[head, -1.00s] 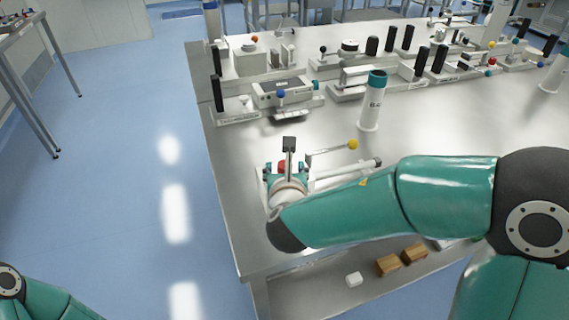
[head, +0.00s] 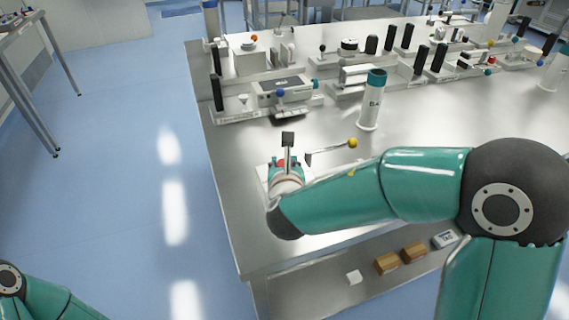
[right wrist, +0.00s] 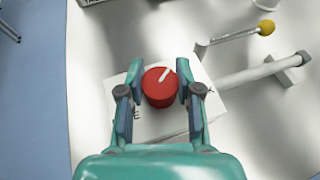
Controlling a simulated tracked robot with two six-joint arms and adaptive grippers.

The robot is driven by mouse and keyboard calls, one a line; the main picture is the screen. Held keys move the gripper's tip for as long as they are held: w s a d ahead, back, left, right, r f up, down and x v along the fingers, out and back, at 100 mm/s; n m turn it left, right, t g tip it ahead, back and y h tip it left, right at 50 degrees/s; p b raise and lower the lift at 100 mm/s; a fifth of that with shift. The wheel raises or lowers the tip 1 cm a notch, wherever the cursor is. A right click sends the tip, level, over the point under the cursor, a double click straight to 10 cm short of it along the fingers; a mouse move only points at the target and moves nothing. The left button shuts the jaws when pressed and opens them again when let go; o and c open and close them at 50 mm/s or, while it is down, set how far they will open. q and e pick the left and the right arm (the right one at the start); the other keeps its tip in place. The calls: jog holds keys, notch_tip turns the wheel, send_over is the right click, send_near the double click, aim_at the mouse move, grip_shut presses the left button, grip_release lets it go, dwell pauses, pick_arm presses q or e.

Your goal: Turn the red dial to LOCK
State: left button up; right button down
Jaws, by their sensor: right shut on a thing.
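The red dial (right wrist: 159,88) sits on a white plate (right wrist: 150,128) in the right wrist view, with a white line on its top pointing up and slightly right. Parts of dark lettering show on the plate, at the lower left and at the right; the words are mostly hidden by the fingers. My right gripper (right wrist: 160,84) is shut on the dial, one finger on each side. In the head view my right wrist hides most of the dial and plate. My left gripper is out of view; only part of my left arm shows at the lower left.
A lever with a yellow ball (right wrist: 266,27) and a white bar (right wrist: 255,75) lie just right of the dial. A white-and-teal cylinder (head: 369,105) stands farther back. Fixtures with black handles line the table's back. Wooden blocks (head: 388,263) lie on the lower shelf.

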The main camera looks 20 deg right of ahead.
jog(key=shift+a+m+h, duration=0.1)
jog(key=shift+m+h, duration=0.2)
jog(key=shift+h, duration=0.1)
jog(key=m+g+h, duration=0.1)
jog(key=m+h, duration=0.1)
jog(key=shift+m+h, duration=0.3)
jog(key=shift+h, duration=0.1)
jog(key=m+g+h+p, duration=0.1)
jog(key=m+g+h, duration=0.2)
jog(key=m, duration=0.1)
jog(key=shift+g+h, duration=0.3)
jog(key=shift+g, duration=0.1)
jog(key=shift+m, duration=0.3)
jog(key=c, duration=0.8)
grip_release()
jog(key=shift+o, duration=0.2)
jog(key=v, duration=1.1)
jog(key=shift+a, duration=0.4)
